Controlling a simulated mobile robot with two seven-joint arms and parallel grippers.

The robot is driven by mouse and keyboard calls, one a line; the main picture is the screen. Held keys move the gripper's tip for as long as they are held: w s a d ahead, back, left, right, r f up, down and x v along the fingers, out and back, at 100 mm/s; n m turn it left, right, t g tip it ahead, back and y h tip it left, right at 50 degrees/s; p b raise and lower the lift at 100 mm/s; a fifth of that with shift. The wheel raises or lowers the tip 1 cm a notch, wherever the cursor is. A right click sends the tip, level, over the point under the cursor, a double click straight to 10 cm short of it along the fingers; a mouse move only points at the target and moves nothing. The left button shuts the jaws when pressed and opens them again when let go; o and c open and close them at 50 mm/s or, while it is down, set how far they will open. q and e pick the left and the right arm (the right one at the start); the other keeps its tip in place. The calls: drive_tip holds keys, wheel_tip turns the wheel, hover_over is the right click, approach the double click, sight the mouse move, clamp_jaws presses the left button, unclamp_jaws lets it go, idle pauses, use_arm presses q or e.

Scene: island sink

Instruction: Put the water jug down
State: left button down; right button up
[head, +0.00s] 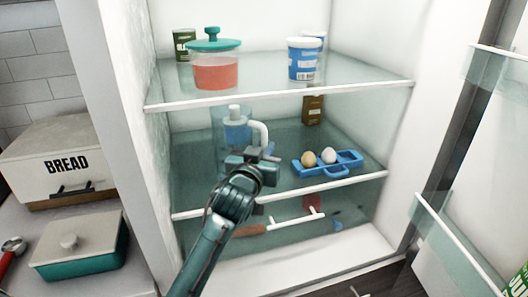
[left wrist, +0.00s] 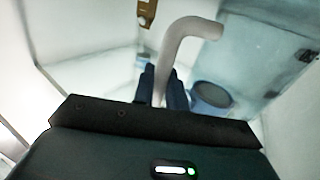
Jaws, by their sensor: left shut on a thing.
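The water jug (head: 236,130) is clear with blue at its upper part and a pale curved handle. It is upright inside the fridge, over the middle glass shelf (head: 200,205), left of the egg holder. I cannot tell whether its base touches the shelf, because my left arm and gripper hide part of it. My left gripper (head: 262,158) is at the handle's lower end, shut on it. In the left wrist view the jug handle (left wrist: 177,50) rises between the two dark fingers of the left gripper (left wrist: 163,88). My right gripper is not in view.
A blue egg holder (head: 345,168) with two eggs stands right of the jug, and a brown box (head: 313,108) behind. The upper shelf (head: 290,99) holds a red-filled pot (head: 216,72) and a blue tub (head: 304,62). The open fridge door (head: 470,150) is at right.

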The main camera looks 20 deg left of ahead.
use_arm(q)
drive_tip(key=shift+f, duration=0.35)
drive_tip(key=c, duration=1.9)
unclamp_jaws()
drive_tip(key=shift+f, duration=0.2)
drive_tip(key=o, duration=0.5)
drive_tip(key=shift+r, duration=0.1)
